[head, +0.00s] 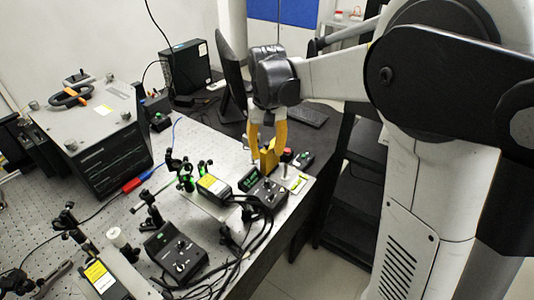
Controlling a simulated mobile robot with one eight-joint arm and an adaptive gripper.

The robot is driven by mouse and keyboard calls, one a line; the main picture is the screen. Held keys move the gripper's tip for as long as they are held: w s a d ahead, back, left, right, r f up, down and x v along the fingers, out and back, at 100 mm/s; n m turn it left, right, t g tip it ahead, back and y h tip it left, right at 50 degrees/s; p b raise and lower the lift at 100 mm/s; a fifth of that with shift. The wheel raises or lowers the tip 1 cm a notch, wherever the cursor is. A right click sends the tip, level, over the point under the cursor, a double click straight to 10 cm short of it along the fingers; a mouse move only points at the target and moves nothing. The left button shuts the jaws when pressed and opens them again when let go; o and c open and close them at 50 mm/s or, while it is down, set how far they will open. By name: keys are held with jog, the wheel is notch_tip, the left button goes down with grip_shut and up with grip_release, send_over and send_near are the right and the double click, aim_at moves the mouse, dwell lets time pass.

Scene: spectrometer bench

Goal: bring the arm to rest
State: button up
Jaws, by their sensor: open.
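My gripper (265,160) has yellow fingers and hangs pointing down from my arm over the right end of the optical bench (205,148). It is open, with nothing seen between its fingers. Its fingertips are close above or beside a small black control box with a green display (250,179). I cannot tell from this view whether they touch it. My arm reaches in from the right side of the picture and is bent downward at the wrist.
A second black control box (175,252) and several cables lie at the front. A large black instrument (105,150) stands at the left. A monitor (231,75), a computer tower (187,67) and a keyboard (302,114) are behind. Open floor (305,265) shows at the lower right.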

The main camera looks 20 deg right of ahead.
jog(key=s+a+r+n+t+b, duration=0.1)
jog(key=s+t, duration=0.6)
jog(key=s, duration=1.2)
jog(key=shift+a+b, duration=0.65)
jog(key=shift+a, duration=0.1)
dwell(1.0)
